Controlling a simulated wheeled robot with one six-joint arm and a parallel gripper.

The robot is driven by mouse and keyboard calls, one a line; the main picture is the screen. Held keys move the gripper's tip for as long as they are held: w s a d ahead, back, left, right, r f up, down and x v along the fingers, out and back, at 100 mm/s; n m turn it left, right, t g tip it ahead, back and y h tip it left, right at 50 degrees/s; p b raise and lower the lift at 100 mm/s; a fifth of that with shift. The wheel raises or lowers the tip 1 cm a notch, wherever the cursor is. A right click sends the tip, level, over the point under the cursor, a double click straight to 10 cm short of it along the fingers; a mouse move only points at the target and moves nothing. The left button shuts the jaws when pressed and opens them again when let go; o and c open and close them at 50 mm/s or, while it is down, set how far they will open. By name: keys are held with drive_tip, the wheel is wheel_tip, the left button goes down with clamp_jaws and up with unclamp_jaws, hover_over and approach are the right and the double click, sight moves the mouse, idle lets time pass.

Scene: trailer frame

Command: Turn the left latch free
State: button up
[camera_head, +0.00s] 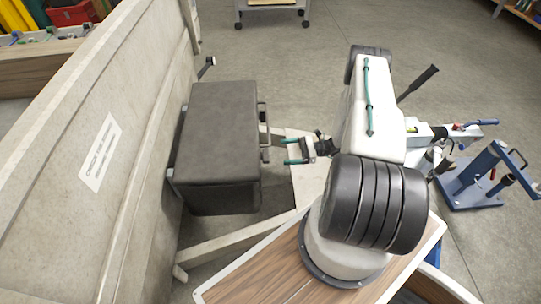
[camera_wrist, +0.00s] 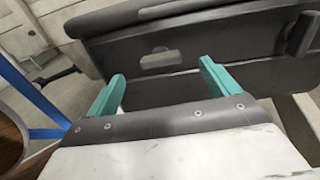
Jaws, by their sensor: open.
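A dark grey box (camera_head: 222,140) with a lid is mounted at the trailer's front. Its face fills the upper wrist view (camera_wrist: 235,80). One dark latch or handle (camera_head: 263,113) stands out from the face; a similar dark piece shows at the upper right of the wrist view (camera_wrist: 302,34). A small light grey plate (camera_wrist: 160,60) is on the face, ahead of the gap between my fingers. I cannot tell for sure which fitting is the left latch. My gripper (camera_head: 286,152) is open and empty, its teal fingers (camera_wrist: 162,73) pointing at the face, apparently just short of it.
The beige trailer wall (camera_head: 110,170) with a white label rises at left. A pale frame beam (camera_head: 235,235) runs below the box. A blue stand (camera_head: 490,180) is at the right. Open concrete floor (camera_head: 290,60) lies behind.

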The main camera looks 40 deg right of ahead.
sight(264, 156)
drive_tip(key=f+x, duration=0.1)
drive_tip(key=x, duration=0.6)
drive_tip(key=shift+a, duration=0.25)
drive_tip(key=c, duration=1)
